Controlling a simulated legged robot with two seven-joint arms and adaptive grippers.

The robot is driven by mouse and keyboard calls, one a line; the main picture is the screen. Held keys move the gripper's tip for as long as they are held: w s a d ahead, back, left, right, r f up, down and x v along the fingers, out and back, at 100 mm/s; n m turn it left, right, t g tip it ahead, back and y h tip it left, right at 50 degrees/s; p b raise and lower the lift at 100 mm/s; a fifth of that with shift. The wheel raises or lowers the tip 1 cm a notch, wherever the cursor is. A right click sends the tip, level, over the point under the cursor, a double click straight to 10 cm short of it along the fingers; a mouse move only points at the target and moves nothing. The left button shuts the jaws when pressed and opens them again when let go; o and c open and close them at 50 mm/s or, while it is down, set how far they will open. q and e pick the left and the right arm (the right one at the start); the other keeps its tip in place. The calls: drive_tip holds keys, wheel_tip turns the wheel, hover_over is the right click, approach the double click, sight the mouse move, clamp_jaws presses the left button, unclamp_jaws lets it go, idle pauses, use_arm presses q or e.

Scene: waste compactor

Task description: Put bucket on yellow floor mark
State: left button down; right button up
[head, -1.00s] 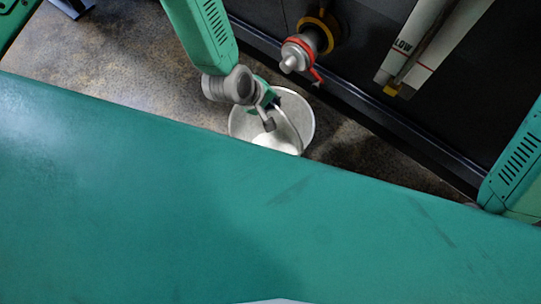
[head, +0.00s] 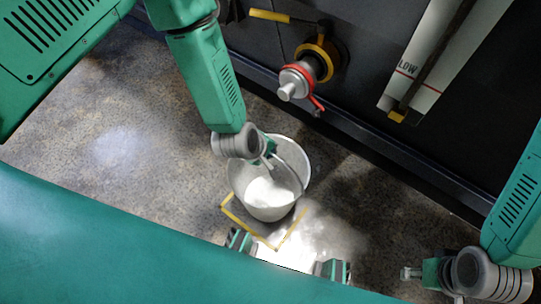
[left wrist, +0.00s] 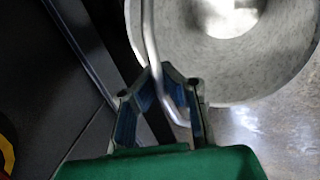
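A grey metal bucket (head: 240,185) is in the middle of the head view, below the wall valve. Its lower part overlaps the far side of the yellow floor mark (head: 248,230), an angular outline on the floor. I cannot tell whether its base touches the floor. My left gripper (head: 270,160) is at the bucket's rim. In the left wrist view its fingers (left wrist: 160,85) are closed around the thin bent bucket handle (left wrist: 149,35), beside the bucket wall (left wrist: 285,75). My right gripper (head: 408,273) is low at the right, away from the bucket; its finger opening is unclear.
A dark machine wall (head: 370,110) runs behind the bucket, with a red-ringed valve (head: 295,82) sticking out and a yellow-handled lever (head: 270,16) above. A white panel (head: 440,60) is at upper right. Speckled floor (head: 110,130) is clear at the left.

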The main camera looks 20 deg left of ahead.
use_arm(q)
drive_tip(key=shift+w+f, duration=0.1)
drive_tip(key=shift+f, duration=0.6)
drive_tip(key=c, duration=1.7)
unclamp_jaws()
drive_tip(key=shift+f, duration=0.1)
